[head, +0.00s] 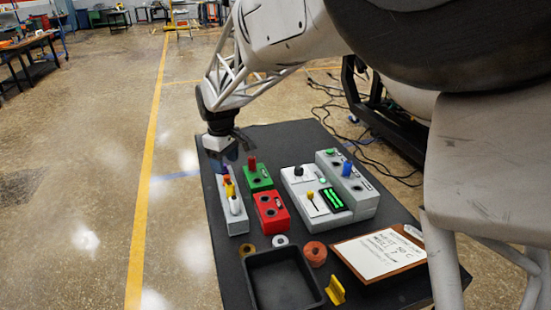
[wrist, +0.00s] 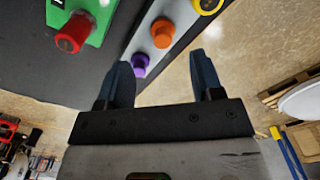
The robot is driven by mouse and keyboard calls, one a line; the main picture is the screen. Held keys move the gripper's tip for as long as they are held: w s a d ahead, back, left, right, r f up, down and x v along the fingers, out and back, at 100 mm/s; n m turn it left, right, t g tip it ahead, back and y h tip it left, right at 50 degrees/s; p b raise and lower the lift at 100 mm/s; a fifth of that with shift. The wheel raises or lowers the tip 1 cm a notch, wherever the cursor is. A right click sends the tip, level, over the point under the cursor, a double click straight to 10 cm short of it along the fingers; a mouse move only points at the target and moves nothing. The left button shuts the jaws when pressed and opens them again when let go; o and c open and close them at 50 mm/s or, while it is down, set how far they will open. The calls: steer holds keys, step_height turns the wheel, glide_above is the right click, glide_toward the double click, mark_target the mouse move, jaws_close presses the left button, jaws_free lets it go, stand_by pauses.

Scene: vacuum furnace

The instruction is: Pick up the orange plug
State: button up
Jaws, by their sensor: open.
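The orange plug (wrist: 163,33) stands in a narrow light-grey block (wrist: 182,14). The block also shows at the left side of the table in the head view (head: 236,222), where the orange plug looks small near its far end. A purple plug (wrist: 140,62) stands beside the orange one, at the block's end. My gripper (wrist: 160,60) is open and empty, its two dark fingers apart. In the wrist view the orange plug appears beyond the fingertips, between their lines, and the purple plug is nearer the left finger. In the head view my gripper (head: 222,152) is over the block's far end.
A green block with a red plug (wrist: 72,33) is close by on the left. The black table (head: 265,140) also holds a red block (head: 271,220), grey control boxes (head: 316,208), a black tray (head: 249,288), rings, and a clipboard (head: 380,252). Open floor lies left of the table.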

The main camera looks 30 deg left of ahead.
mark_target(227, 176)
steer(key=shift+f, duration=0.25)
steer(key=shift+s+d+f, duration=0.1)
steer(key=shift+f, duration=1.2)
steer(key=shift+s+d+f, duration=0.1)
steer(key=shift+f, duration=1.15)
steer(key=c, duration=1)
